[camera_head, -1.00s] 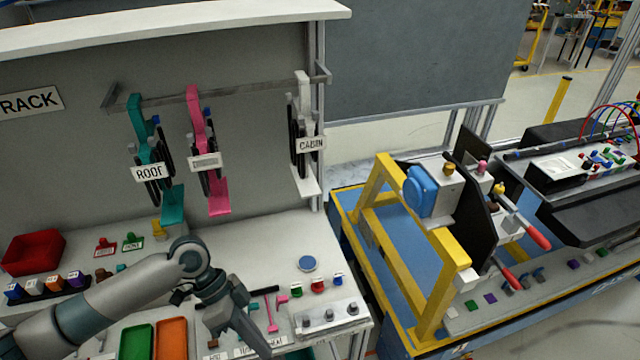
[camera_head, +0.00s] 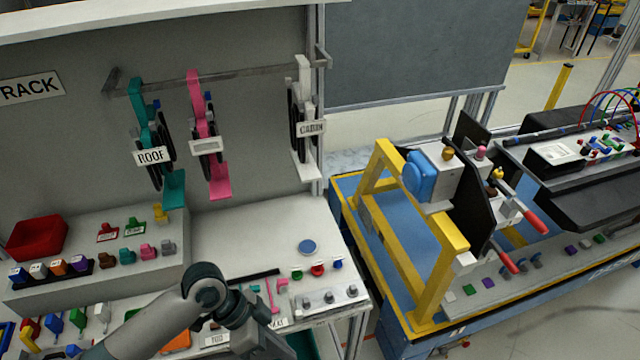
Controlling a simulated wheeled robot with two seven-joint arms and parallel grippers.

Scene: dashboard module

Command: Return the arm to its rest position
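My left arm (camera_head: 206,290) comes in from the bottom left over the front of the workbench (camera_head: 250,245). Its wrist and part of its gripper (camera_head: 258,338) show at the bottom edge, above the bench front. The fingertips are cut off or hidden, so I cannot tell whether the gripper is open or shut. Nothing held shows in it. My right arm and gripper are not in view.
A rack rail (camera_head: 225,84) carries teal, pink and white hangers. A red bin (camera_head: 37,238) and small coloured parts sit on the bench at left. A switch block (camera_head: 328,299) stands at the right front. A yellow-framed fixture (camera_head: 440,250) stands further right.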

